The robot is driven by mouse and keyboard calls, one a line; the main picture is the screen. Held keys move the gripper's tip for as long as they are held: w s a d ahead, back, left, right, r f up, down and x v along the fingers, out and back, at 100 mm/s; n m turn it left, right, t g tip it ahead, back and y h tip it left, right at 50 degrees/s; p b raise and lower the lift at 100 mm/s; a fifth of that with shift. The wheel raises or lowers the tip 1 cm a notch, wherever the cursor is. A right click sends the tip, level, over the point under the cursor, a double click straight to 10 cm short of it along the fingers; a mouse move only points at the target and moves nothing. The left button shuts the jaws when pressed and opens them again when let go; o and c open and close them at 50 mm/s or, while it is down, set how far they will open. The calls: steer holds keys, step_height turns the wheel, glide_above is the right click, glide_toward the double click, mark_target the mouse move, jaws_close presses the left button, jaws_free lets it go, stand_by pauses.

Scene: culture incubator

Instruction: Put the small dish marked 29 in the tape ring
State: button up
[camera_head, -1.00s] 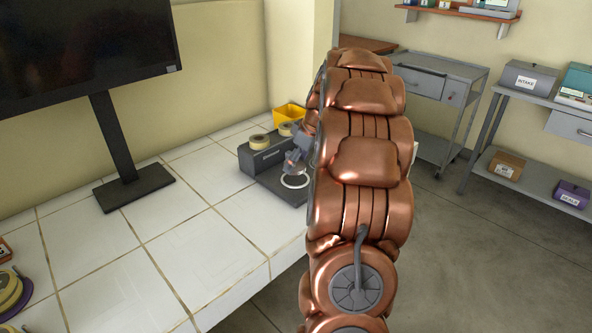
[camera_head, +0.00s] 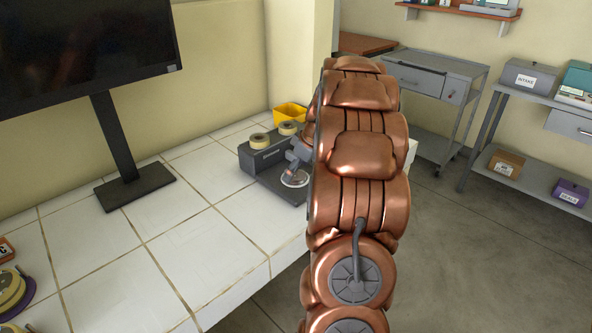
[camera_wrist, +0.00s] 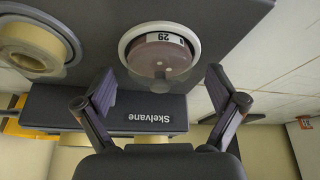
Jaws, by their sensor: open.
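The small dish marked 29 (camera_wrist: 160,52) is round and pinkish with a clear rim. In the wrist view it lies within the outline of the white tape ring (camera_wrist: 124,42), its clear near edge overlapping the ring's near side. I cannot tell whether it sits fully flat. The ring lies on a dark plate and shows in the head view (camera_head: 284,182). My gripper (camera_wrist: 160,72) is open, one finger on each side of the dish, with visible gaps. In the head view my arm hides part of the gripper.
A dark box labelled Skelvane (camera_wrist: 150,112) stands beside the ring, with tape rolls (camera_head: 259,141) on top. Another beige tape roll (camera_wrist: 30,48) shows in the wrist view. A yellow bin (camera_head: 290,112) is behind. The tiled bench (camera_head: 190,240) is clear in front of the monitor (camera_head: 130,175).

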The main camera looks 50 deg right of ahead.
steer(key=b+v, duration=0.2)
steer(key=v, duration=1)
steer(key=s+a+f+g+y, duration=0.1)
steer(key=s+a+g, duration=0.1)
steer(key=a, duration=1.1)
steer(key=s+a+f+g, duration=0.1)
steer(key=s+a+f, duration=0.15)
steer(key=a, duration=1.05)
steer(key=s+a+f+m+g+h, duration=0.1)
steer(key=s+a+f, duration=0.2)
steer(key=s+a, duration=0.3)
steer(key=s+a+f+m+g+h, duration=0.1)
steer(key=s+a+f, duration=0.3)
steer(key=s, duration=1.1)
steer(key=a+g, duration=0.1)
steer(key=a, duration=0.1)
steer(key=shift+a+m, duration=0.3)
steer(key=shift+a, duration=0.05)
